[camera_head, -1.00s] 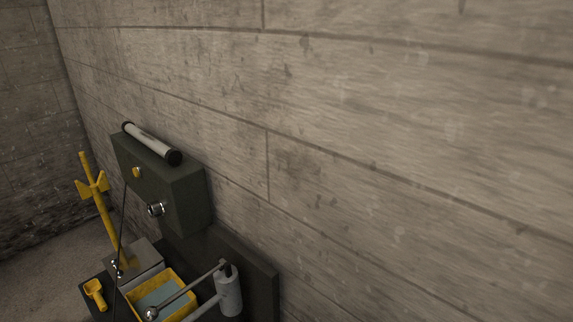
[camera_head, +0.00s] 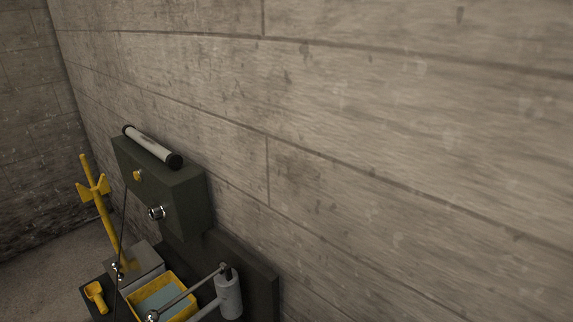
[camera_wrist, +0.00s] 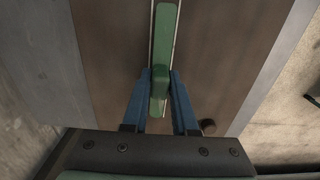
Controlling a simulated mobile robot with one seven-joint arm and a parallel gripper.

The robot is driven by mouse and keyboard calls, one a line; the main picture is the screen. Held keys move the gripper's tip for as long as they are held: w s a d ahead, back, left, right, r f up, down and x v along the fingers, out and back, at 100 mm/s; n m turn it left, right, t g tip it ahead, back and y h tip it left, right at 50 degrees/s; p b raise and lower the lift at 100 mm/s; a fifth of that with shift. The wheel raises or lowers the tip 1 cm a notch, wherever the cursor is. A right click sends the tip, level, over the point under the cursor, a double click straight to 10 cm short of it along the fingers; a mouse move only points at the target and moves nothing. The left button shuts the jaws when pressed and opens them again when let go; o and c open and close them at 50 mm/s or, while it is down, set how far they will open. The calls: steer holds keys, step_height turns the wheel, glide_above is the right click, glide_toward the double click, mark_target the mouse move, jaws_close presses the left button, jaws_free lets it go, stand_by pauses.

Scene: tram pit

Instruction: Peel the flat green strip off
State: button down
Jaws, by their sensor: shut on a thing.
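The flat green strip (camera_wrist: 163,45) shows in the wrist view, running from the top edge down between my fingers. It lies along a narrow pale-edged track on a brown panel (camera_wrist: 110,50). My gripper (camera_wrist: 161,76), with two blue fingers, is shut on the lower part of the strip, one finger on each side. The strip's lower end shows between the fingers. I cannot tell whether any of it is lifted off the panel. Neither the strip nor my gripper can be made out in the head view.
A dark round knob (camera_wrist: 208,126) is right of my fingers. In the head view, a dark green box (camera_head: 165,190) with a tube lamp (camera_head: 152,146) on top is by the concrete wall (camera_head: 400,130). Below are a yellow tray (camera_head: 188,311), a grey cylinder (camera_head: 229,297) and a yellow post (camera_head: 104,215).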

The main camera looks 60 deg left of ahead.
steer(key=shift+r+p, duration=0.3)
steer(key=shift+r, duration=0.15)
steer(key=shift+r+p, duration=3.95)
steer(key=shift+p, duration=0.3)
